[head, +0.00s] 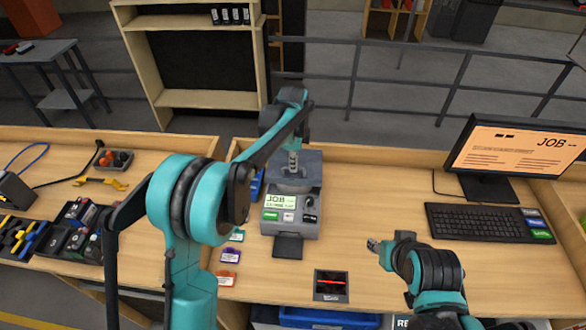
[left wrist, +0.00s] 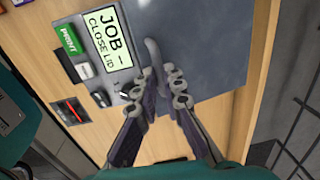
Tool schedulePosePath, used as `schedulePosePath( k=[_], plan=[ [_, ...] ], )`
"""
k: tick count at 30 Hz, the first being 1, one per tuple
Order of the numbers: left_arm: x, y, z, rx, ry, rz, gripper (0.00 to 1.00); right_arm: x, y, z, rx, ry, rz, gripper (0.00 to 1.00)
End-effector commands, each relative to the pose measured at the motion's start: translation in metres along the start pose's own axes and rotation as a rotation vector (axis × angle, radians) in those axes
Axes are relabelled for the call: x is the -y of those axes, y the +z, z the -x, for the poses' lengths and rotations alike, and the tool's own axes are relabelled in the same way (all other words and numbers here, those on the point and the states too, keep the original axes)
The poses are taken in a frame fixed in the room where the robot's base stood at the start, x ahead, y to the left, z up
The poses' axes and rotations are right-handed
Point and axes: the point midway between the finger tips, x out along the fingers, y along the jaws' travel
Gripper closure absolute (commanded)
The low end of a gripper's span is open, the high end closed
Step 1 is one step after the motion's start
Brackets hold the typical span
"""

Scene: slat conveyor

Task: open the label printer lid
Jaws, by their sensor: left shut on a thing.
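The label printer (head: 290,226) is a grey box on the bench, with a lit screen and a row of buttons in front. In the left wrist view its screen (left wrist: 104,36) reads "JOB – CLOSE LID". The grey lid (head: 312,165) is at the printer's back; how far it is raised is hard to tell. My left gripper (head: 293,166) reaches down over the lid and is shut on the curved lid handle (left wrist: 153,52), which shows between the fingertips (left wrist: 160,78). My right gripper (head: 374,244) is apart from the printer, over the bench at right; its jaws are too small to read.
A dark tray with a red stripe (head: 331,286) and several small label packs (head: 230,256) lie near the printer. A keyboard (head: 487,223) and monitor (head: 518,152) stand at right. Tool trays (head: 76,232) lie at left. The bench between printer and keyboard is mostly clear.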

Motion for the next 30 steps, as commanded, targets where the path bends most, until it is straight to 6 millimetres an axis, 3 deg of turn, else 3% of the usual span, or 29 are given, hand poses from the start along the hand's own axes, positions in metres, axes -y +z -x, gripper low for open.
schedulePosePath(
  k=[6, 15, 30],
  plan=[
    [0.028, 0.0, 0.024, -0.001, -0.007, 0.001, 1.0, 0.0, -0.009, 0.013, 0.0, 0.0, 0.0, 0.6],
    [0.059, 0.0, 0.04, -0.001, -0.01, 0.001, 1.0, 0.0, -0.017, 0.024, 0.0, 0.0, 0.0, 0.6],
    [0.074, 0.0, 0.042, -0.001, -0.012, 0.0, 1.0, 0.0, -0.02, 0.028, 0.0, 0.0, 0.0, 0.6]
  ],
)
